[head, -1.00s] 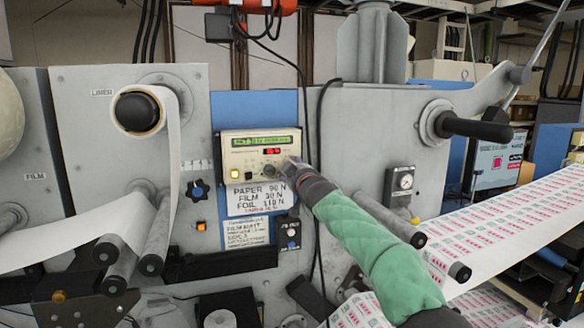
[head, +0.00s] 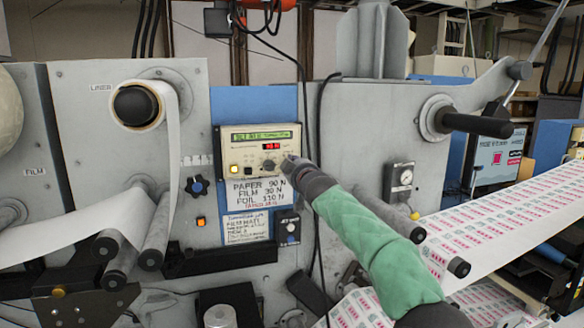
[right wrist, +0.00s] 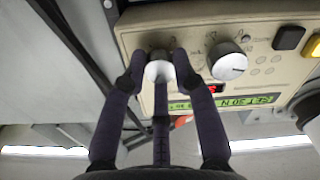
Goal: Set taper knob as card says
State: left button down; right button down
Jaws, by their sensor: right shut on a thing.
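The beige control panel (head: 232,156) has a green display (head: 262,136) that seems to read "SET 30 N", with the rest too blurred, and a small red readout. The card (head: 240,187) under it lists PAPER 90 N, FILM 30 N, FOIL 110 N and a red line that looks like taper, its value not legible. My right gripper (head: 287,163) is at the panel's right end. In the right wrist view, which is upside down, its fingers (right wrist: 158,72) are shut around a small pale knob (right wrist: 159,72). A larger knob (right wrist: 229,61) beside it is free. My left gripper is out of view.
A second blurred card (head: 245,228), seemingly a film job note, hangs lower. A small black dial box (head: 288,228) and a blue star knob (head: 198,187) are near the panel. A dark cable (head: 319,130) runs down behind my right gripper. Printed web (head: 500,220) runs at right.

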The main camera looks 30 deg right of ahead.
jog(key=shift+r, duration=0.1)
jog(key=c, duration=1)
grip_release()
jog(key=shift+s, duration=0.15)
jog(key=v, duration=1.1)
jog(key=shift+s+a, duration=0.1)
jog(key=shift+s, duration=0.2)
